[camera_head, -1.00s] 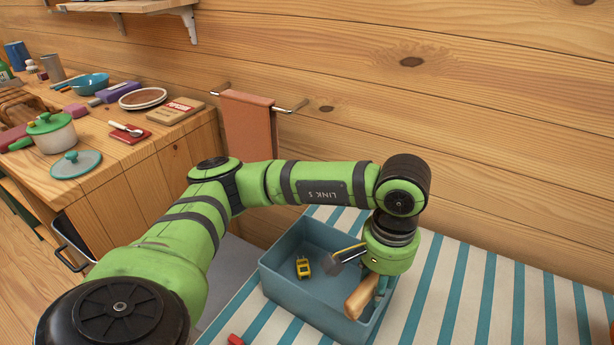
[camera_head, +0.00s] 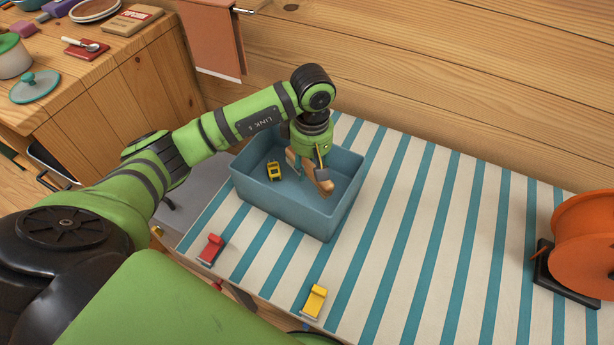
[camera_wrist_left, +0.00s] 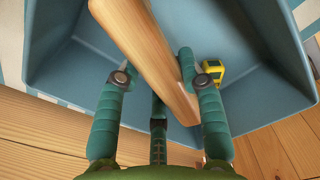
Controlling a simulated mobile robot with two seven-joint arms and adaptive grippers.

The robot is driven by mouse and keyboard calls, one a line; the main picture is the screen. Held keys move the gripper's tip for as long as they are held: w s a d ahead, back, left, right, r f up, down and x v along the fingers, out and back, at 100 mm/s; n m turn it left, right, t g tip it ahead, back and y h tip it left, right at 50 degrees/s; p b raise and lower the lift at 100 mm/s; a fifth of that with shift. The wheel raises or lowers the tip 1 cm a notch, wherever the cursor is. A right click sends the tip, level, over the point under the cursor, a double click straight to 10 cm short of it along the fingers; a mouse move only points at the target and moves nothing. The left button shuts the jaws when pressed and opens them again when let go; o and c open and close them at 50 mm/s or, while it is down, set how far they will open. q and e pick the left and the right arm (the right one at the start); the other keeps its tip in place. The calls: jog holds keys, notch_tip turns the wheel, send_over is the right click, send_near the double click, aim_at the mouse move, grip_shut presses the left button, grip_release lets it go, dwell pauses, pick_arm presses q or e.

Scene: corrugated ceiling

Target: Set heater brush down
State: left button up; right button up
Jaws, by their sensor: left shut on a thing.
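The wooden-handled brush, the heater brush (camera_head: 325,185), is in my left gripper (camera_head: 306,168) above or inside the blue bin (camera_head: 290,207). I cannot tell whether the brush touches the bin floor. In the left wrist view the long pale wooden piece (camera_wrist_left: 150,50) runs diagonally between the two teal fingers of my left gripper (camera_wrist_left: 153,66), which is shut on it. The blue bin (camera_wrist_left: 262,105) lies beneath. In the head view the wrist hides part of the brush. My right gripper is not in view.
An orange spool (camera_head: 585,240) stands at right. The striped cloth (camera_head: 420,230) between is clear.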

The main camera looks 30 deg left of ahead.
aim_at(311, 189)
pick_arm(q)
notch_tip(311, 189, down, 5)
jog(key=shift+f+p, duration=0.2)
jog(key=shift+p, duration=0.15)
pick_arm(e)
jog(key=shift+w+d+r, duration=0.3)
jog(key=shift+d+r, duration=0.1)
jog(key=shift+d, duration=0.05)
pick_arm(q)
jog(key=shift+f+b, duration=0.2)
jog(key=shift+b, duration=0.1)
jog(key=o, duration=1.2)
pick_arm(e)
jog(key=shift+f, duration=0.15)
pick_arm(q)
jog(key=shift+r, duration=0.1)
